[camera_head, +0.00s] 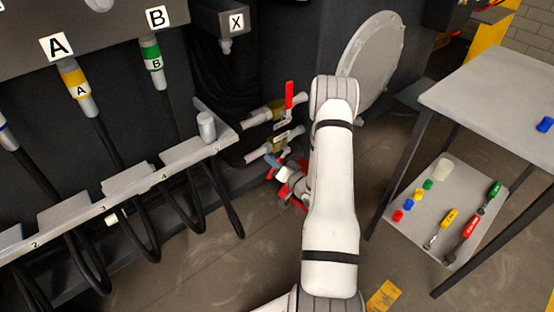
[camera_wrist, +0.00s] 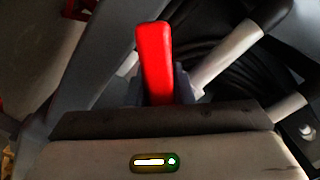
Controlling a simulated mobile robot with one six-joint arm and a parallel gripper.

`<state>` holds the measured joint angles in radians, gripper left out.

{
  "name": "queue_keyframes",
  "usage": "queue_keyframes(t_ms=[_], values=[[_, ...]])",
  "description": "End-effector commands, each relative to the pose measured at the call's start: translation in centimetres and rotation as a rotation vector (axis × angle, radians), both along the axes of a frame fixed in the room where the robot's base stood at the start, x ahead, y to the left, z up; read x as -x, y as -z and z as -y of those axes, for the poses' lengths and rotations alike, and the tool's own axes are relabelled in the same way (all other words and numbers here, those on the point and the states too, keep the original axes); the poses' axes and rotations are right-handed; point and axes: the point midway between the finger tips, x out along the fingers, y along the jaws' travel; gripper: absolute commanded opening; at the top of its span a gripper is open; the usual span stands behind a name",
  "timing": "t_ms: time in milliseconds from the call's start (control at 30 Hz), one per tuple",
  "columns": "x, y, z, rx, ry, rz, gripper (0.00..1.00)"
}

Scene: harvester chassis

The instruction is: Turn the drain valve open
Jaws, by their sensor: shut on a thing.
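Two valves on pale pipes with yellowish bands come out of the dark chassis in the head view. The upper valve (camera_head: 262,114) has a red lever (camera_head: 289,94) standing upright. The lower valve (camera_head: 277,145) is just above my gripper (camera_head: 284,172), and its lever is mostly hidden there. In the wrist view, a red handle (camera_wrist: 154,55) stands between the fingers of my gripper (camera_wrist: 160,88), which is shut on it. I cannot read any label saying which valve is the drain.
A round grey cover (camera_head: 374,60) is behind my arm. A grey table (camera_head: 490,85) stands at right, with a lower shelf (camera_head: 428,222) holding caps and tools. A grey rail (camera_head: 130,186) with hanging black hoses is at left. The floor between is mostly clear.

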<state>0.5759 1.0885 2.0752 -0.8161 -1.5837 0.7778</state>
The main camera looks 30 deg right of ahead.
Motion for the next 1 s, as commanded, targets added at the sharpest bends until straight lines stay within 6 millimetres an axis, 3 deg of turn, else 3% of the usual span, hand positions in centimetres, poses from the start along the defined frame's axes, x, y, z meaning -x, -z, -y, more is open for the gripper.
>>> queue_keyframes(t_ms=[200,233,500,1000], values=[[-0.3,-0.4,0.5,0.003,0.013,0.011,0.00],[-0.3,-0.4,0.5,0.003,0.013,0.011,0.22],[-0.3,-0.3,-0.1,0.001,0.001,0.007,0.43],[-0.3,-0.2,-0.5,0.001,-0.008,0.005,0.43]])
